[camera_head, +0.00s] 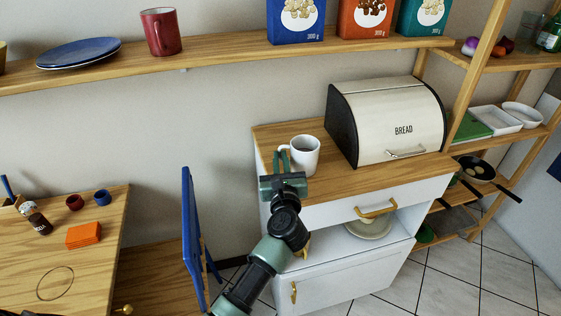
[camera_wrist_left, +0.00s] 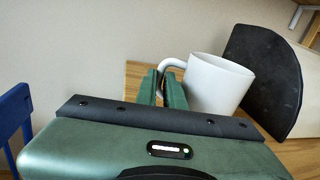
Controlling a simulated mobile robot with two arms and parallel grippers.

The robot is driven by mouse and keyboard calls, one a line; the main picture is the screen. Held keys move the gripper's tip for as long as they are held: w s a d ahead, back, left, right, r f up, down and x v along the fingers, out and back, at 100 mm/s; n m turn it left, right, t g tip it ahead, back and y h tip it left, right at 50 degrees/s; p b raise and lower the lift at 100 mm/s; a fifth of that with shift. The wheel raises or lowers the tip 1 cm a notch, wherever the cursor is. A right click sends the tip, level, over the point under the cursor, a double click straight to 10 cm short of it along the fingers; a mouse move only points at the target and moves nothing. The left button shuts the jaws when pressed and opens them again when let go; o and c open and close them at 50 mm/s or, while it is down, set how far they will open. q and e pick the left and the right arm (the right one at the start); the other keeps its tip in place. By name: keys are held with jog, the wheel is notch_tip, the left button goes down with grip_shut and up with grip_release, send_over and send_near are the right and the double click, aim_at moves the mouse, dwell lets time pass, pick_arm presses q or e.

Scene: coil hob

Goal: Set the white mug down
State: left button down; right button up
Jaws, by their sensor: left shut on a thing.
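The white mug (camera_head: 306,156) is upright at the left part of the wooden cabinet top (camera_head: 375,187), left of the bread box. I cannot tell whether its base touches the wood. My left gripper (camera_head: 284,158) is at the mug's left side, with its fingers shut on the handle. In the left wrist view the mug (camera_wrist_left: 215,84) shows upright, with the green fingers (camera_wrist_left: 163,88) at its handle. The mug's base is partly hidden by the gripper body there. My right gripper is in neither view.
A cream bread box (camera_head: 400,117) with black sides stands right of the mug. Above is a shelf (camera_head: 220,62) with a red mug (camera_head: 161,32), blue plates (camera_head: 78,53) and several boxes. A blue chair back (camera_head: 190,240) stands left of my arm. Bare cabinet top lies in front of the bread box.

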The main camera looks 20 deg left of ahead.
pick_arm(q)
jog(key=shift+f, duration=0.1)
jog(key=c, duration=1.5)
grip_release()
jog(key=shift+f, duration=0.1)
jog(key=shift+s+r, duration=0.1)
jog(key=shift+r, duration=0.1)
jog(key=b+v, duration=0.1)
jog(key=v, duration=1)
jog(key=shift+f+b, duration=0.1)
jog(key=shift+b, duration=0.2)
jog(key=shift+s+d, duration=0.2)
jog(key=shift+s, duration=0.25)
